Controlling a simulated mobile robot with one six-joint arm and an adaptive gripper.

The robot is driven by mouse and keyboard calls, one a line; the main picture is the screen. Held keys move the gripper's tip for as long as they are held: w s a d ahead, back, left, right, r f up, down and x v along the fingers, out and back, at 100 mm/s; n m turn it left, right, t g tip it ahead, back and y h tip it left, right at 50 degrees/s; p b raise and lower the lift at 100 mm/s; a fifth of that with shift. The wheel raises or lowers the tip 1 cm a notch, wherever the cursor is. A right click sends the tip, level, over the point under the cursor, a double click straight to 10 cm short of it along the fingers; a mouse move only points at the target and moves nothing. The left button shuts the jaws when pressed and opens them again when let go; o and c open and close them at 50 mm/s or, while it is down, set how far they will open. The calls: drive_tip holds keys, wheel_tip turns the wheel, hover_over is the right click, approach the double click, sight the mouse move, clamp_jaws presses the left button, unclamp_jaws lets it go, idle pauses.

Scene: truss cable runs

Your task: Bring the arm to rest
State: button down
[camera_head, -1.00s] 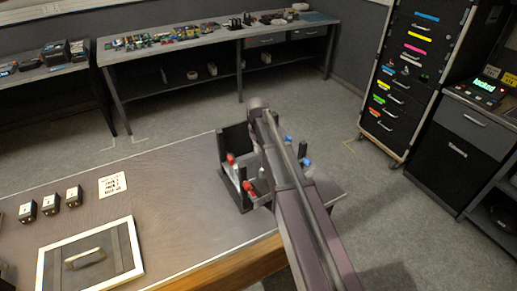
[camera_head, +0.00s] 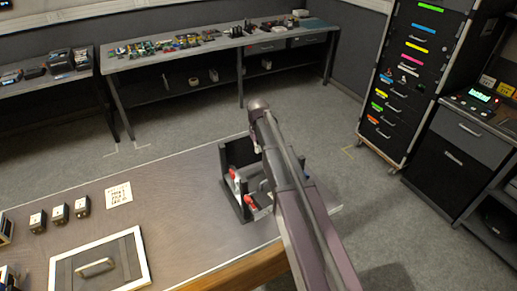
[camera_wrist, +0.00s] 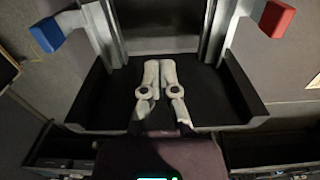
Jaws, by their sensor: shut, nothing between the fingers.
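My arm (camera_head: 290,190) reaches from the lower right over the near table, its elbow above a black stand (camera_head: 228,200). My gripper is hidden behind the arm in the head view. In the wrist view my gripper (camera_wrist: 160,63) is shut and empty, its two pale fingers together above a dark surface between two dark side walls. I cannot tell whether the fingertips touch anything. A blue block (camera_wrist: 47,35) is at the upper left and a red block (camera_wrist: 277,18) at the upper right, both apart from the fingers. Red parts (camera_head: 250,201) also show on the stand.
The near table (camera_head: 165,215) holds a framed panel with a handle (camera_head: 97,267), several small dark boxes (camera_head: 60,213) and a printed card (camera_head: 118,194). A cluttered bench (camera_head: 150,61) stands behind, a drawer cabinet (camera_head: 400,85) at right. Floor between is clear.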

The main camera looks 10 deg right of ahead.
idle(0.4)
drive_tip(key=s+d+m, duration=0.3)
drive_tip(key=s, duration=2)
drive_tip(key=shift+s, duration=0.35)
